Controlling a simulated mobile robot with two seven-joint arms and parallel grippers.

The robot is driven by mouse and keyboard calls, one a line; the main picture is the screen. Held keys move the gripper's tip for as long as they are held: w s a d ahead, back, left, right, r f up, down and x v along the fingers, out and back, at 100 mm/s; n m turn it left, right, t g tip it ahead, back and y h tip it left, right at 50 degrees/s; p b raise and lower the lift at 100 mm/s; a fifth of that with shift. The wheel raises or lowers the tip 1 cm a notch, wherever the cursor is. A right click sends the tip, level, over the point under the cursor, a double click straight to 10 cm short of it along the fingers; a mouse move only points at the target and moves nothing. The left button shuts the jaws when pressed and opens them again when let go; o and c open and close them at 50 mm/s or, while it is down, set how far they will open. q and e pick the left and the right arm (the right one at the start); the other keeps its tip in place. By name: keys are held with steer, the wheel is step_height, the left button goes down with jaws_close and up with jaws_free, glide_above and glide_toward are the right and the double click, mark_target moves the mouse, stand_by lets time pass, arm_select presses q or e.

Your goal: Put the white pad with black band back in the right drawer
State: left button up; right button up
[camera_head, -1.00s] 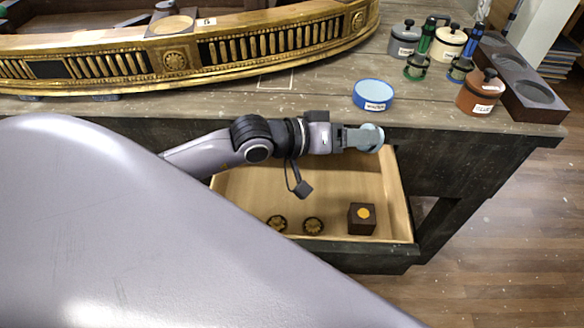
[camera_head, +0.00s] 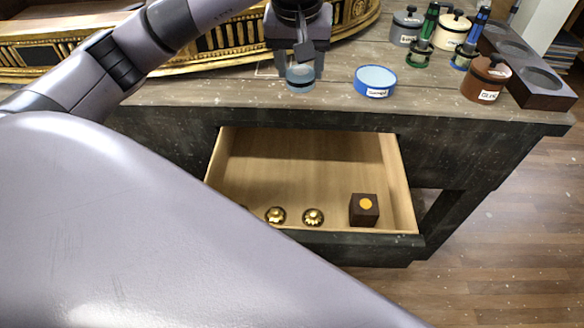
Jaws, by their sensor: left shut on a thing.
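My left gripper (camera_head: 300,72) points down over the table top, behind the open drawer and left of the blue tin. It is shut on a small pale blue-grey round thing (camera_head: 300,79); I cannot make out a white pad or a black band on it. The open drawer (camera_head: 300,165) is pulled out below the table top. In it are two gold rosette knobs (camera_head: 275,215) and a dark brown cube with an orange dot (camera_head: 364,210). A white pad with black band is not clearly seen anywhere. My right gripper is not in view.
A blue round tin (camera_head: 375,82) stands on the table (camera_head: 430,98). Behind it at right are several lidded jars, green and blue tools and a dark holder (camera_head: 540,85) with round wells. A gilt frieze (camera_head: 215,48) lies at the back left. The drawer's middle is free.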

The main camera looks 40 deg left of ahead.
arm_select(q)
steer(key=shift+s+a+r, duration=0.2)
steer(key=shift+a+r, duration=0.25)
steer(key=shift+r, duration=0.05)
steer(key=shift+s+a, duration=0.1)
steer(key=shift+a, duration=0.05)
steer(key=shift+n+g, duration=0.3)
step_height(320, 180, down, 24)
steer(key=shift+r, duration=0.25)
step_height(320, 180, down, 4)
steer(key=shift+f, duration=0.1)
steer(key=shift+f+b, duration=0.1)
steer(key=shift+b, duration=0.25)
steer(key=o, duration=0.9)
